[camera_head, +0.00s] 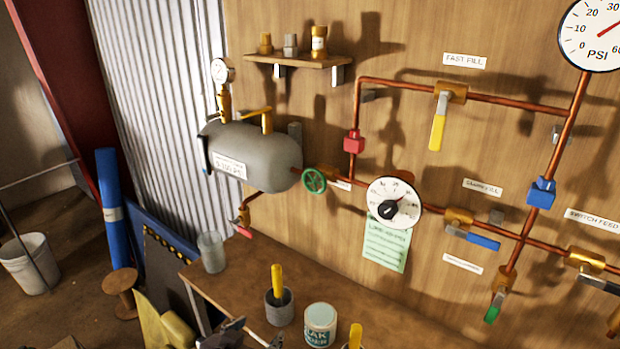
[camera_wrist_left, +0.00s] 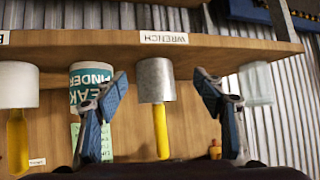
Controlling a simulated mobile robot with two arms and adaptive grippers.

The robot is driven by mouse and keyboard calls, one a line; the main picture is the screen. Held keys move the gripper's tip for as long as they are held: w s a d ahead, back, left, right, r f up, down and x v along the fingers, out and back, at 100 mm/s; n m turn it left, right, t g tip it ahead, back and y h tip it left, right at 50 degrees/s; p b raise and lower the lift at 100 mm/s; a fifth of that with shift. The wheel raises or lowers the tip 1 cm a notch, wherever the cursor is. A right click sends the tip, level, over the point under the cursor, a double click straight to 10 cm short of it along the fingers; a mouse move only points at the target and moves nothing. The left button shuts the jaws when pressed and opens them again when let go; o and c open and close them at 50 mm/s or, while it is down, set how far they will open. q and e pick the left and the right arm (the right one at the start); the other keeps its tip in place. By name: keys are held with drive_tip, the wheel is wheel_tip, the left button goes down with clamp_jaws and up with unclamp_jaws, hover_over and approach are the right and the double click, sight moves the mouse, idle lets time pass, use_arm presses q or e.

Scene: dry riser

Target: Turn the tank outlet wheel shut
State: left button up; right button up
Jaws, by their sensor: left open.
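The tank outlet wheel is a small green handwheel (camera_head: 314,180) on the copper pipe just right of the grey tank (camera_head: 255,155). Nothing touches it. My left gripper (camera_head: 247,335) shows only in part at the bottom edge of the head view, low at the bench and well below the wheel. In the left wrist view, which looks upside down, its two blue-grey fingers (camera_wrist_left: 162,83) are apart. A grey cup with a yellow-handled tool (camera_wrist_left: 157,82) appears between them, with no visible contact. The wheel cannot be made out there. My right gripper is not in view.
The bench (camera_head: 215,280) holds the grey cup (camera_head: 279,308), a white leak finder tub (camera_head: 320,325) and a clear cup (camera_head: 211,252). A red-handled drain valve (camera_head: 243,226) hangs under the tank. A dial (camera_head: 393,203) sits right of the wheel.

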use_arm(q)
drive_tip(key=w+d+r+m+t+h, duration=0.1)
drive_tip(key=w+r, duration=0.1)
drive_tip(key=r, duration=0.3)
drive_tip(key=w+d+r+m+t+h+p, duration=0.1)
drive_tip(key=w+d+r, duration=0.15)
drive_tip(key=r, duration=0.35)
drive_tip(key=w+d+r+t+h, duration=0.1)
drive_tip(key=w+r, duration=0.1)
drive_tip(key=r, duration=0.3)
drive_tip(key=m+h+p, duration=0.1)
drive_tip(key=m+h, duration=0.2)
drive_tip(key=h, duration=0.1)
approach(313, 183)
drive_tip(key=w, duration=0.1)
drive_tip(key=shift+t, duration=0.4)
drive_tip(key=x, duration=0.2)
drive_tip(key=p+x, duration=0.1)
drive_tip(key=x, duration=0.2)
drive_tip(key=p+x, duration=0.1)
drive_tip(key=x, duration=0.1)
drive_tip(key=shift+w+d+f, duration=0.1)
drive_tip(key=shift+d+f, duration=0.2)
drive_tip(key=shift+d, duration=0.2)
drive_tip(key=shift+c, duration=0.5)
drive_tip(key=c, duration=1.1)
